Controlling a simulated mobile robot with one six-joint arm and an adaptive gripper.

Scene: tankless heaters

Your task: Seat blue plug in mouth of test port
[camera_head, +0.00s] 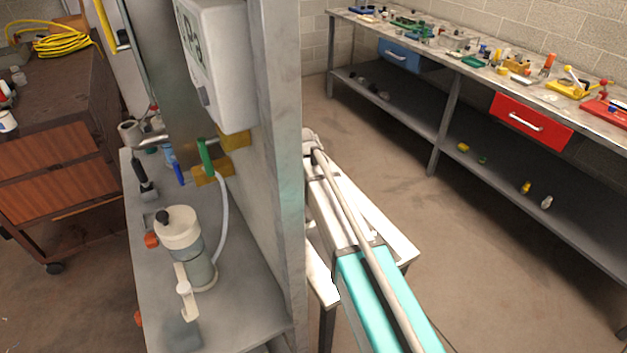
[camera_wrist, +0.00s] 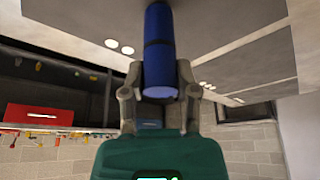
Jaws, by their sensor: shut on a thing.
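A blue cylindrical plug (camera_wrist: 158,50) with a dark band around it sits between the fingers of my gripper (camera_wrist: 157,82) in the wrist view. The gripper is shut on it, and the plug's far end runs to the top edge of the picture. In the head view my gripper and the held plug are hidden behind the upright panel. Brass fittings (camera_head: 213,173) with a green valve handle (camera_head: 205,156) show on the left side of that panel. I cannot tell whether one of them is the test port, and no port mouth is clearly visible.
The upright grey panel (camera_head: 281,110) stands between my arm and the fittings. A white gauge box (camera_head: 220,65) hangs on it. A hand pump (camera_head: 182,235) with a pale hose stands on the grey bench (camera_head: 240,300). Open floor lies before the cluttered workbench (camera_head: 462,72).

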